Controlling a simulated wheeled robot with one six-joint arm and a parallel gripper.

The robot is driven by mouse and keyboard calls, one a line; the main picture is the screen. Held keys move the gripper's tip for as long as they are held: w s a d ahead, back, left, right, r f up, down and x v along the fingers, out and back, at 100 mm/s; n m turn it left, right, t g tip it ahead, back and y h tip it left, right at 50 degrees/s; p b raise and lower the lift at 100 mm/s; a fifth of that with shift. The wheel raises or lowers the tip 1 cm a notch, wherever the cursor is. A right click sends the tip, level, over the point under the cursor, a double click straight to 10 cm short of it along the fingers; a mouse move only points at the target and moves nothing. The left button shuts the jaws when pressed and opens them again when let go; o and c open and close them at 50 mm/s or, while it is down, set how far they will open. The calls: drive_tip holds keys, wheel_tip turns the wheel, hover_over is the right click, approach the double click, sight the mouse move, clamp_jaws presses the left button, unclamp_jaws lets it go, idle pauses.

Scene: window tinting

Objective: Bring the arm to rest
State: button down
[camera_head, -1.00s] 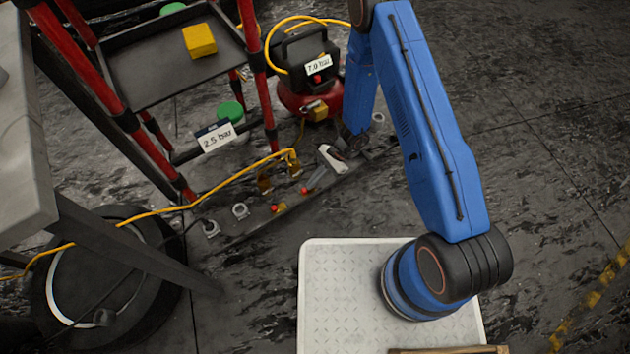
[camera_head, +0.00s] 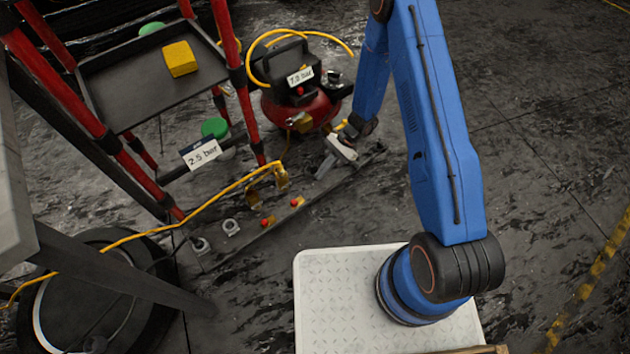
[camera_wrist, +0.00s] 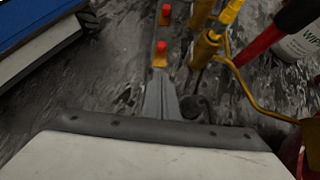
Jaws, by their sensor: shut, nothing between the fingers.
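My blue arm (camera_head: 440,130) rises from the pale tread-plate top of my base and folds down on its far side. My gripper (camera_head: 322,170) has a white body and grey fingers. It points down and left above the dark rail on the floor, beside the red compressor. In the wrist view my gripper (camera_wrist: 160,82) shows its narrow fingers together with nothing between them. Red-tipped brass fittings show just past the fingertips. I cannot tell the exact gap between fingers and rail.
The dark rail (camera_head: 240,240) carries brass valves with red knobs. A red compressor (camera_head: 325,110) stands behind it. A red-framed cart (camera_head: 130,100) holds a yellow block (camera_head: 180,58). A yellow hose (camera_head: 150,230) crosses the left. The floor at right is mostly clear.

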drive_tip(key=shift+w+d+r, duration=0.25)
drive_tip(key=shift+d+r, duration=0.15)
drive_tip(key=shift+r, duration=0.1)
drive_tip(key=s+d+r+n+t+h, duration=0.1)
drive_tip(key=d+r+n+t, duration=0.2)
drive_tip(key=r, duration=1.4)
drive_tip(key=s+d+r+n+h, duration=0.1)
drive_tip(key=d+r+n+h, duration=0.2)
drive_tip(key=r, duration=1.3)
drive_tip(key=s+d+r+n+t+h, duration=0.2)
drive_tip(key=s+d+r+t, duration=0.1)
drive_tip(key=s+d+r, duration=0.4)
drive_tip(key=s+d+r+n+t+h, duration=0.1)
drive_tip(key=s+d+r+n+t, duration=0.2)
drive_tip(key=s+d+r, duration=0.5)
drive_tip(key=s+r+t, duration=0.1)
drive_tip(key=s+r, duration=0.5)
drive_tip(key=s, duration=0.2)
drive_tip(key=shift+s+r+h, duration=0.15)
drive_tip(key=shift+s+h, duration=0.05)
drive_tip(key=shift+h, duration=0.2)
